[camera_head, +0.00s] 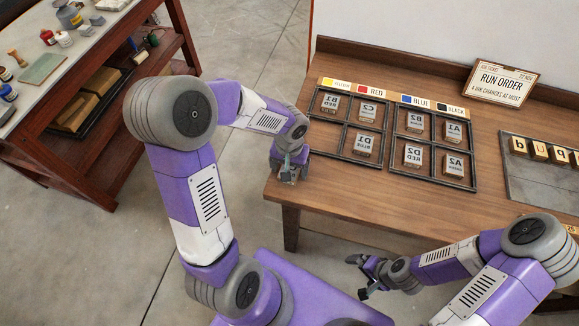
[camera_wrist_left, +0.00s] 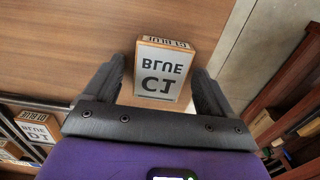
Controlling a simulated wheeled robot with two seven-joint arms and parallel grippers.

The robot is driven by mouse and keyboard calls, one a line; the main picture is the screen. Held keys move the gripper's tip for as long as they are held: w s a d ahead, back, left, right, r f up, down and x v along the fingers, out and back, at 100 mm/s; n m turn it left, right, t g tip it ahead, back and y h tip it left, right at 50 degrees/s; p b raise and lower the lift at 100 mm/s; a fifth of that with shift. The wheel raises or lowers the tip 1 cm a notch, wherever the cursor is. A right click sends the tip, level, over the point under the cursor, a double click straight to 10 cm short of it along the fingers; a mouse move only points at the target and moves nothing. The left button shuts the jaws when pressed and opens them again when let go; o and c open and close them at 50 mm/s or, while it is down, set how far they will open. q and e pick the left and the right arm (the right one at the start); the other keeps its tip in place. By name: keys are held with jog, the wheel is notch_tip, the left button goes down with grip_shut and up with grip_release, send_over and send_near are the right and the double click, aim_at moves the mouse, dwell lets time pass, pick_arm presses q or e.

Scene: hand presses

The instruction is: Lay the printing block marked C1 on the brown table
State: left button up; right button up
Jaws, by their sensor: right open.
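The printing block marked C1 BLUE (camera_wrist_left: 160,72), pale with a tan side, shows in the left wrist view above the brown table's bare wood, near its edge. It appears to rest on the table. My left gripper (camera_wrist_left: 160,75) straddles it, one finger on each side, with a visible gap at the left finger. In the head view this gripper (camera_head: 289,174) is at the left front corner of the brown table (camera_head: 330,187), and the block is mostly hidden by it. My right gripper (camera_head: 362,277) is open and empty in front of the table.
A dark divided tray (camera_head: 388,165) on the table holds several other blocks; its lower left compartment is empty. A RUN ORDER card (camera_head: 501,83) stands behind. A grey composing tray (camera_head: 540,185) with letter blocks is at right. A dark red workbench (camera_head: 125,130) stands at far left.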

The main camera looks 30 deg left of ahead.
pick_arm(q)
jog(key=shift+r, duration=0.1)
jog(key=shift+r+p, duration=0.3)
notch_tip(320, 180, up, 12)
jog(key=p, duration=0.3)
jog(key=shift+f, duration=0.2)
